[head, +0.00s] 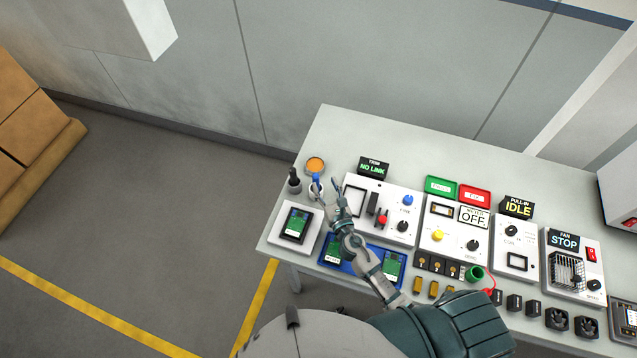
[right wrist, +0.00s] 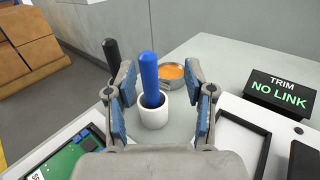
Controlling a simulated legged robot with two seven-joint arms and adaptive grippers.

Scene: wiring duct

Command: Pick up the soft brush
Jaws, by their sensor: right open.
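A tool with a blue handle (right wrist: 149,72), which looks like the soft brush, stands nearly upright in a small white cup (right wrist: 153,116). Its lower end is hidden in the cup, so I cannot see bristles. In the head view the blue handle (head: 316,178) shows small at the table's left end. My right gripper (head: 328,184) is open and empty beside the cup. In the right wrist view its fingers (right wrist: 164,85) stand to either side of the handle, with gaps on both sides. My left gripper is not in view.
A black-handled tool (head: 294,176) stands in a dark holder just left of the cup. An orange-filled round dish (head: 315,165) sits behind it. A circuit board on a white pad (head: 297,224) lies in front. Panels labelled TRIM (head: 373,166) and others fill the right.

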